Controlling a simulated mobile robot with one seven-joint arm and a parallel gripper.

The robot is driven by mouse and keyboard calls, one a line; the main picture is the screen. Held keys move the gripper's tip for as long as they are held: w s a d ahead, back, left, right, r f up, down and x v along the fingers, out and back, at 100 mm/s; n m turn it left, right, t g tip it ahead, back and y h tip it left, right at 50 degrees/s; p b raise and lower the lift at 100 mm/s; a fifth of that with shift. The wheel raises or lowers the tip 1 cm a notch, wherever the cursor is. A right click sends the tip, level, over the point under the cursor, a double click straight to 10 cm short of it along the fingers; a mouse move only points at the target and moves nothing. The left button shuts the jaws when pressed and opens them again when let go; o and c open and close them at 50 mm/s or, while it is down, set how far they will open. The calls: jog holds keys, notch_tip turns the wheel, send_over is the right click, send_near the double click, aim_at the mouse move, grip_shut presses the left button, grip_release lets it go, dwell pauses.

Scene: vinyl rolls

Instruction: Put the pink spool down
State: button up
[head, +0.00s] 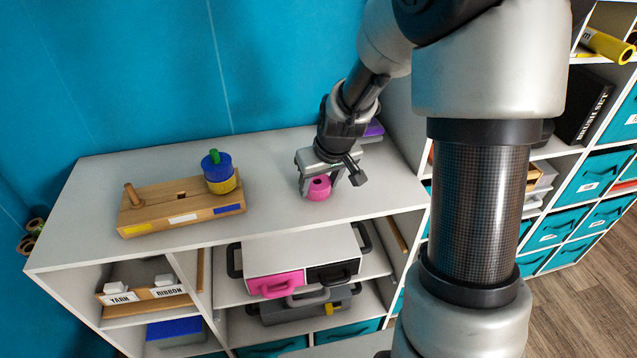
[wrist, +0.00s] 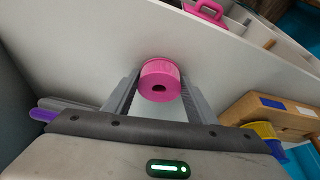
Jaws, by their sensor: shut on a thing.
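The pink spool (head: 319,188) is at the right part of the grey-white shelf top (head: 275,165), close to its surface. I cannot tell whether it touches the surface. My gripper (head: 328,180) points down and is shut on the spool.
A wooden peg stand (head: 180,208) is at the left of the shelf top, with a bare peg and stacked blue and yellow spools (head: 219,172). A purple item (head: 373,128) lies behind my gripper. The shelf top between stand and gripper is clear. Cases (head: 300,258) fill the shelf below.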

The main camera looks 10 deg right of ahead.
jog(key=shift+f, duration=0.2)
jog(key=o, duration=1.3)
jog(key=shift+r, duration=0.1)
